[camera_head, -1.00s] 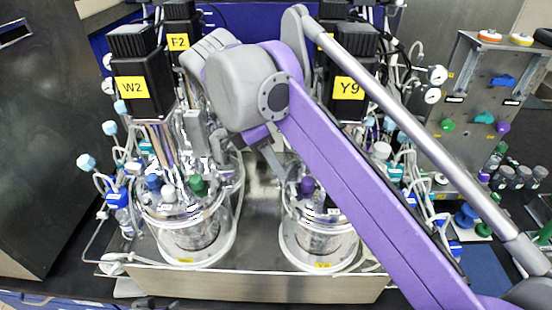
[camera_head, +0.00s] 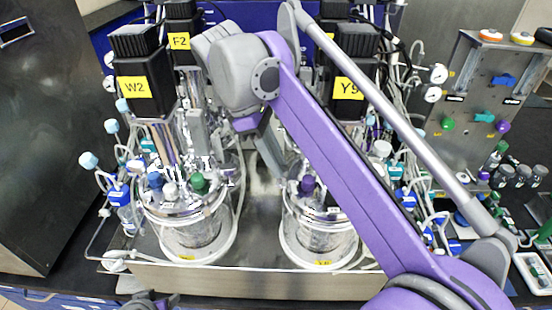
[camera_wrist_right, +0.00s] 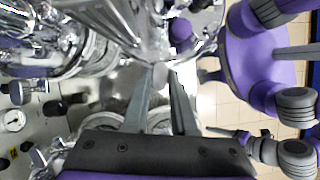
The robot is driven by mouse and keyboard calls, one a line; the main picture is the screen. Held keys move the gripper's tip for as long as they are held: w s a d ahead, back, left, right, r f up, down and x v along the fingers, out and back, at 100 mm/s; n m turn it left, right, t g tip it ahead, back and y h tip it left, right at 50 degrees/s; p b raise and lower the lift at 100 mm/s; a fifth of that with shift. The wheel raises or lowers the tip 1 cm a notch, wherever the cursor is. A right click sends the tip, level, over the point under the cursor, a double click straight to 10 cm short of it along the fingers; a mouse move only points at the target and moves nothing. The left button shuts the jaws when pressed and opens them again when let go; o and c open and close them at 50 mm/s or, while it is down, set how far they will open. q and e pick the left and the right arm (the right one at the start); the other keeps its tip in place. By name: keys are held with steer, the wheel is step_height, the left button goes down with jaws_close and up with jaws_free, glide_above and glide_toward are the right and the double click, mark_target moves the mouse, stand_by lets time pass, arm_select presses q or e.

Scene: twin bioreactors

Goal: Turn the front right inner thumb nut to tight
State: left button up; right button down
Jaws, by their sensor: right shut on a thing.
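The front right reactor is a glass vessel (camera_head: 322,238) with a shiny metal lid, under the black motor labelled Y9 (camera_head: 348,90). My right gripper (camera_head: 290,172) reaches down to the inner, left side of that lid. In the right wrist view, its two long grey fingers (camera_wrist_right: 165,80) converge on a small grey piece, apparently the front right inner thumb nut (camera_wrist_right: 160,73). The fingers hide most of it, and its turn angle cannot be read. Part of my left arm's end (camera_head: 150,301) shows at the bottom edge of the head view; its fingers are unclear.
The front left reactor (camera_head: 190,232), under motor W2 (camera_head: 135,85), stands beside it, with a narrow gap of metal tray (camera_head: 262,210) between. Tubes and bottles (camera_head: 118,193) crowd both sides. A metal panel with coloured knobs (camera_head: 490,95) stands at the right.

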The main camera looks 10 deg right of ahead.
stand_by(0.3)
steer(key=c, duration=0.7)
jaws_free()
steer(key=shift+v, duration=3.8)
steer(key=shift+f, duration=0.1)
